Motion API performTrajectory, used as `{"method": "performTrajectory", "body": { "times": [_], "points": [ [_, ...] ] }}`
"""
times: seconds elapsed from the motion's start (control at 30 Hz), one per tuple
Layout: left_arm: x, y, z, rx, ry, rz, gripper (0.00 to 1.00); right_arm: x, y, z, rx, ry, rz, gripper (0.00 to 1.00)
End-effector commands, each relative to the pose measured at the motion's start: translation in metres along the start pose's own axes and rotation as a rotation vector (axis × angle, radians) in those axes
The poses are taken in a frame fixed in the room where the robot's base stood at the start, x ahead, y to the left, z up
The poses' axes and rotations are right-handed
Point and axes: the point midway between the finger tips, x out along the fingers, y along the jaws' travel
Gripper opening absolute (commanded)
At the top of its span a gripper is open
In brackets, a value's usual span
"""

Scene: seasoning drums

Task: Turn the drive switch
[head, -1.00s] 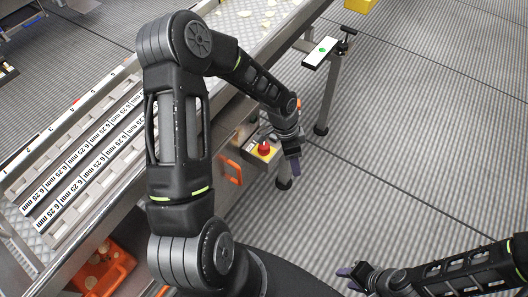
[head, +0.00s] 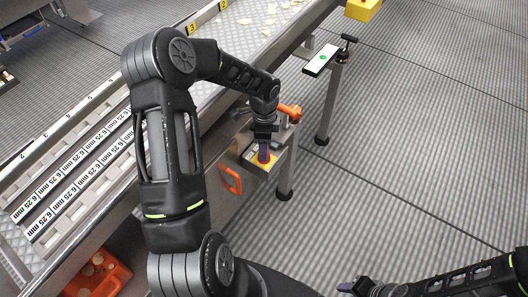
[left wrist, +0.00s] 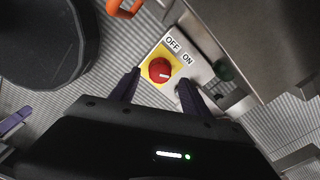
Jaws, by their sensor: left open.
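The drive switch is a red round knob (left wrist: 160,70) with a white mark, on a yellow plate (left wrist: 148,56) beside OFF and ON labels (left wrist: 180,50). Its grey box (head: 250,165) is fixed at the side of the machine frame in the head view. My left gripper (head: 264,155) is over the box and covers most of the knob there. In the left wrist view the open fingers (left wrist: 158,82) stand on either side of the knob's near edge; I cannot tell if they touch it. My right gripper (head: 348,287) is at the bottom, away from the switch.
An orange handle (head: 230,180) sticks out beside the switch box, and an orange lever (head: 290,111) is behind it. A dark green round part (left wrist: 226,69) is near the labels. A post with a green-button panel (head: 321,58) stands farther back. The floor at right is clear.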

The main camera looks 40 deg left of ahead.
Motion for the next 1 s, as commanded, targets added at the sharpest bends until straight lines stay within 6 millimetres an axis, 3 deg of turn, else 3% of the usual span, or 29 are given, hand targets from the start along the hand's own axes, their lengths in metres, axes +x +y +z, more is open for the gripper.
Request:
{"method": "performTrajectory", "body": {
  "times": [0.2,0.57,1.0],
  "points": [
    [0.030,0.000,0.000,0.000,0.000,0.001,0.55,0.004,0.001,0.000,0.000,0.000,0.000,0.36],
    [0.035,0.000,0.000,-0.001,0.001,-0.001,0.55,0.004,0.001,0.000,0.000,0.000,0.000,0.36],
    [0.035,0.000,0.000,-0.001,0.001,0.000,0.19,0.004,0.001,0.000,0.000,0.000,0.000,0.36]
  ]
}}
